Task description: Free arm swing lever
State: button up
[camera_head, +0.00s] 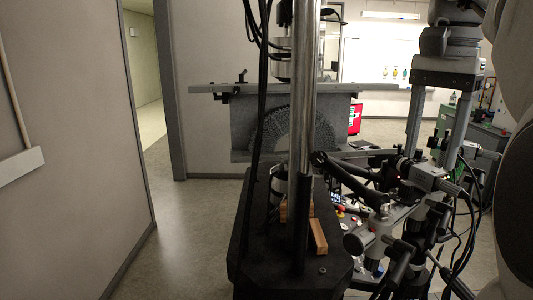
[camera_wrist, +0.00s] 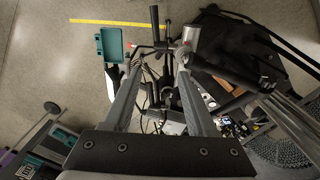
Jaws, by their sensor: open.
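My gripper (camera_head: 430,155) points down at the right of the head view, its two grey fingers apart and nothing gripped between them. Its tips are close to a jointed stand with grey and black clamps (camera_head: 378,216). A black arm with a round end (camera_head: 340,172) reaches left from this stand. In the wrist view, the open fingers of my gripper (camera_wrist: 160,68) frame thin black rods, and a grey cylinder (camera_wrist: 190,37) stands by the right fingertip. I cannot tell which part is the arm swing lever, or whether a finger touches the stand.
A black machine base (camera_head: 285,245) with a steel column (camera_head: 301,120) and wooden blocks (camera_head: 318,237) stands left of the stand. Cables hang around the stand. A teal box (camera_wrist: 112,45) lies on the floor near a yellow strip (camera_wrist: 115,22). Floor at left is clear.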

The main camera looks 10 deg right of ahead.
aim_at(405, 245)
notch_tip(405, 245, down, 17)
jog(key=shift+a+r+b, duration=0.1)
jog(key=shift+r+b, duration=0.1)
jog(key=shift+b, duration=1.05)
grip_shut()
